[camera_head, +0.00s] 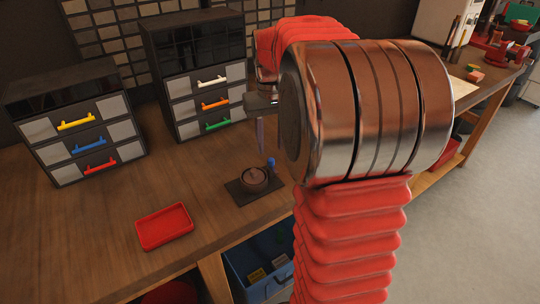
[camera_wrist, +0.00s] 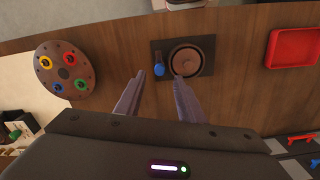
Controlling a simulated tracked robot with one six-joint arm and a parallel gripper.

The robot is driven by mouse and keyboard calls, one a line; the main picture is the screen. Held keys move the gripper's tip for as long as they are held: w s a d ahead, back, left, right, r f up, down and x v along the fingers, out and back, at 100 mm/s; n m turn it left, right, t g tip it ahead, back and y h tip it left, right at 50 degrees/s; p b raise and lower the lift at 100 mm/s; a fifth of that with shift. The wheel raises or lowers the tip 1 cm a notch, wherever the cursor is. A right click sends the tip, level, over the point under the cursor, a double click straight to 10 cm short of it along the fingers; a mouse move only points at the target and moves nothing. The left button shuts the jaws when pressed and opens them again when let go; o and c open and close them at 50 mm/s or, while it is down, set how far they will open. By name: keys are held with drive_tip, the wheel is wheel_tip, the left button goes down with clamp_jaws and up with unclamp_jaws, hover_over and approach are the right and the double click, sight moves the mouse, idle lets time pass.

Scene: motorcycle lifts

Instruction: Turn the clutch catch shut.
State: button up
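The clutch is a dark base plate (camera_head: 240,194) with a round brown disc (camera_head: 255,178) on the wooden bench. A small blue knob (camera_head: 270,162), which looks like the catch, stands at the disc's far right side. In the wrist view the disc (camera_wrist: 186,62) sits right of the blue knob (camera_wrist: 159,70). My gripper (camera_wrist: 159,76) is open and empty, and the knob shows between its fingertips. In the head view my gripper (camera_head: 261,148) points down above and behind the clutch, partly hidden by my arm. I cannot tell the exact height gap.
A red tray (camera_head: 164,226) lies left of the clutch. Two drawer cabinets (camera_head: 68,125) (camera_head: 195,75) stand at the back. A round dark plate with coloured rings (camera_wrist: 66,76) shows in the wrist view. A blue bin (camera_head: 262,262) sits below the bench. Bench around the clutch is clear.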

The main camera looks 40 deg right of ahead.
sight(270, 159)
drive_tip(key=shift+f, duration=2.55)
drive_tip(key=shift+c, duration=0.3)
clamp_jaws()
drive_tip(key=shift+a, duration=0.25)
drive_tip(key=shift+d, duration=0.2)
